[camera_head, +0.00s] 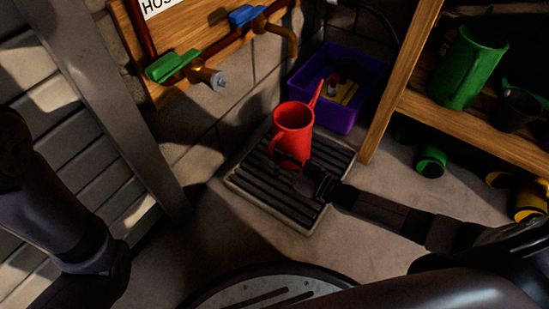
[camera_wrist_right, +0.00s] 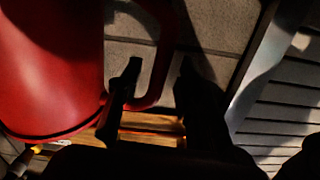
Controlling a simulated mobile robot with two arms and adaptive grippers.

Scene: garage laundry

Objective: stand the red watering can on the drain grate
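The red watering can (camera_head: 292,130) is upright over the drain grate (camera_head: 262,192), towards its back part, with its spout pointing to the back right. Whether its base rests flat on the slats cannot be made out. In the right wrist view the can's body (camera_wrist_right: 50,65) fills the left side and its handle (camera_wrist_right: 168,55) loops between the fingers. My right gripper (camera_head: 300,180) is at the handle, on the can's near side. Its dark fingers (camera_wrist_right: 157,85) stand apart, with a gap showing beside the handle. My left arm is at the left edge; its gripper is not seen.
A purple crate (camera_head: 343,116) with small items stands behind the grate. A wooden shelf (camera_head: 480,127) with a green jug (camera_head: 467,68) and a green cup (camera_head: 431,161) below is on the right. A tap (camera_head: 208,77) juts from the wall board. A grey post (camera_head: 120,110) stands left.

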